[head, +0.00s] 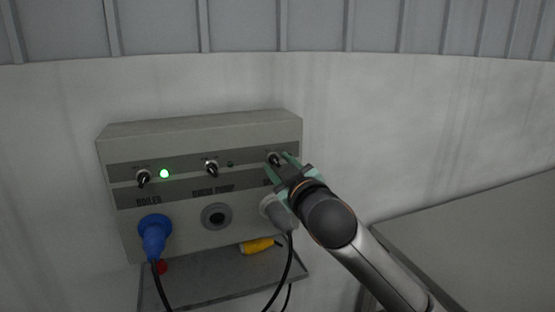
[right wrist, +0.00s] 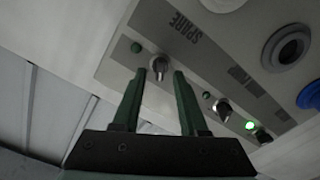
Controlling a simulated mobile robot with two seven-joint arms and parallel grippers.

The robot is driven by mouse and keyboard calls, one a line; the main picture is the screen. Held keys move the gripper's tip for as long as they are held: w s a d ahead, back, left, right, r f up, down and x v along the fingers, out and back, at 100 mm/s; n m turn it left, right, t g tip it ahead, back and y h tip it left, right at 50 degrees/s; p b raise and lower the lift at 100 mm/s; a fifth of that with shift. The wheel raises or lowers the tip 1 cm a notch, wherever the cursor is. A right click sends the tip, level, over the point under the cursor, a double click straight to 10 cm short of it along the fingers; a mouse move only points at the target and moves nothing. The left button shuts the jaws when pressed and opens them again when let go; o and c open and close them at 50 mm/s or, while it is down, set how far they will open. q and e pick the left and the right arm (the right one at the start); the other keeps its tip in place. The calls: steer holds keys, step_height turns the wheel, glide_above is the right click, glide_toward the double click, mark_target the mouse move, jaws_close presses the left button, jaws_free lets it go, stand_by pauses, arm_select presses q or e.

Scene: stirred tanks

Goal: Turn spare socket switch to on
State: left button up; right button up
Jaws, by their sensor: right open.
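The spare socket switch (head: 273,158) is a small metal toggle at the right end of the grey panel's upper strip. In the right wrist view the spare switch (right wrist: 159,67) stands beside the SPARE label, with a dark, unlit lamp (right wrist: 136,47) next to it. My right gripper (head: 281,163) is at the switch, and its fingers partly cover that end of the panel. In the right wrist view my right gripper (right wrist: 160,80) is open, its two green fingertips on either side of the switch. I cannot tell whether they touch it. My left gripper is not in view.
The boiler switch (head: 143,178) has a lit green lamp (head: 164,173); the sump pump switch (head: 211,167) has a dark lamp. Below are a blue plug (head: 154,238), an empty socket (head: 216,216) and a grey plug (head: 280,212). A yellow-handled tool (head: 257,246) lies on the shelf (head: 205,287).

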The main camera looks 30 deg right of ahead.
steer(key=shift+w+d, duration=0.1)
steer(key=shift+w, duration=0.55)
steer(key=shift+c, duration=0.3)
jaws_close()
